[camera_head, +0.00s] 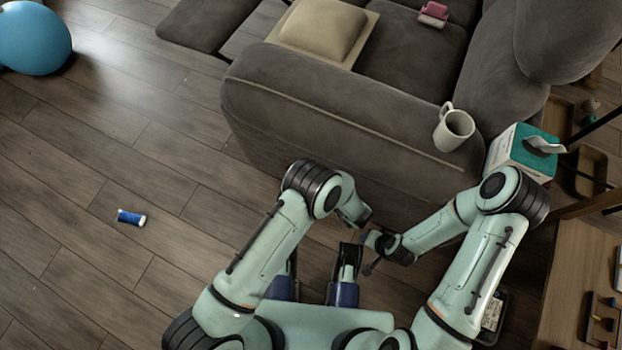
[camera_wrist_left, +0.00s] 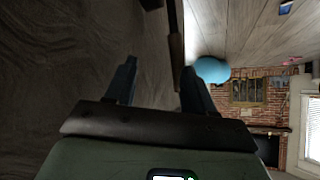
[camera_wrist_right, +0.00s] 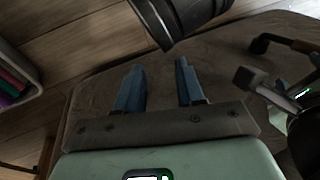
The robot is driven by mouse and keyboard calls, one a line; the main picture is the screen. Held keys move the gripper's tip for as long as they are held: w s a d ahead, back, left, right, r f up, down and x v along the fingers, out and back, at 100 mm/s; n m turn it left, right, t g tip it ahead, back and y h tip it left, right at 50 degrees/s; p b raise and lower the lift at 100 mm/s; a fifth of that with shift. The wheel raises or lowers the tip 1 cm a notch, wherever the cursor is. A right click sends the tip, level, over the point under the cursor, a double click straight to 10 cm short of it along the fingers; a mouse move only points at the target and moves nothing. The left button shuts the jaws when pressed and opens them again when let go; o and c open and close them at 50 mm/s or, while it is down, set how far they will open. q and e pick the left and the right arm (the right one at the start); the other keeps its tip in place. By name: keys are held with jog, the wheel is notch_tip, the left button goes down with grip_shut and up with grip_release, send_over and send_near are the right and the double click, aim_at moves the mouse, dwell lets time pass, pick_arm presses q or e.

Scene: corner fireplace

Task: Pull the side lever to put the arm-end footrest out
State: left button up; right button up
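The grey sofa (camera_head: 320,120) has its near arm facing me. A grey footrest (camera_head: 205,22) stands out in front of the seat beyond that arm, with a gap between them. My left gripper (camera_head: 361,219) is beside the sofa's side. In the left wrist view its fingers are apart, and a dark bar (camera_wrist_left: 177,55), seemingly the side lever, runs between them near the right finger. A dark lever-like handle (camera_wrist_right: 285,42) also shows in the right wrist view. My right gripper (camera_head: 373,240) is open and empty close to the left one. The head view hides the lever.
A white mug (camera_head: 453,128) stands on the sofa arm. A tissue box (camera_head: 520,150) is at its right end. A beige cushion (camera_head: 318,28) lies on the seat. A blue ball (camera_head: 33,38) and a small blue-and-white cylinder (camera_head: 131,217) are on the otherwise open floor at left.

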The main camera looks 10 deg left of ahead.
pick_arm(q)
jog(key=p+v, duration=0.2)
jog(key=v, duration=0.5)
jog(key=shift+p, duration=0.3)
pick_arm(e)
jog(key=s+a+r+g, duration=0.1)
jog(key=s+a+r, duration=0.1)
jog(key=s, duration=0.3)
jog(key=shift+s+a+r+g+y, duration=0.2)
jog(key=shift+a+r+g+y, duration=0.15)
jog(key=shift+r, duration=0.55)
pick_arm(q)
jog(key=shift+s+a+r, duration=0.1)
